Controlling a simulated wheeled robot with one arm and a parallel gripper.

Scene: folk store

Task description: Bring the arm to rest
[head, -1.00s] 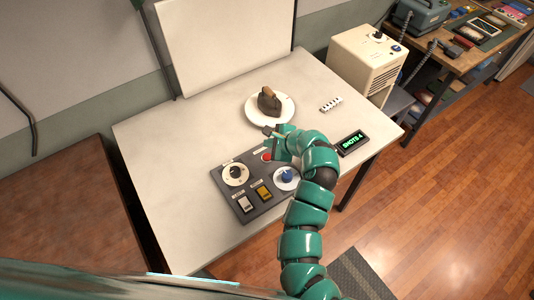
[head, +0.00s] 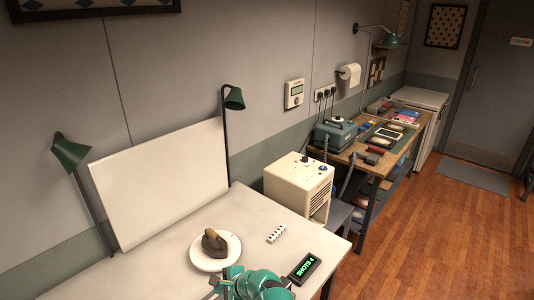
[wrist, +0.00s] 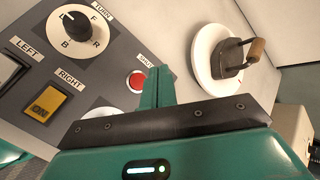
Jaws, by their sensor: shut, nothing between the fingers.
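My gripper (wrist: 160,88) is shut and empty in the wrist view, its fingers together over the edge of the dark control panel (wrist: 112,50). The fingers lie close to the red button (wrist: 136,81); I cannot tell whether they touch it. The panel also carries a black pointer dial (wrist: 77,27) and a yellow RIGHT switch (wrist: 47,103). In the head view only part of my teal arm shows at the bottom edge, in front of the white table (head: 160,268). The panel is out of the head view.
A dark iron-like object (head: 214,243) sits on a white round plate (head: 232,258) near my arm. A lit SHOTS 4 display (head: 305,268) and a small white strip (head: 276,233) lie to its right. A cream box (head: 298,183) stands beyond the table. A white board (head: 160,180) stands behind.

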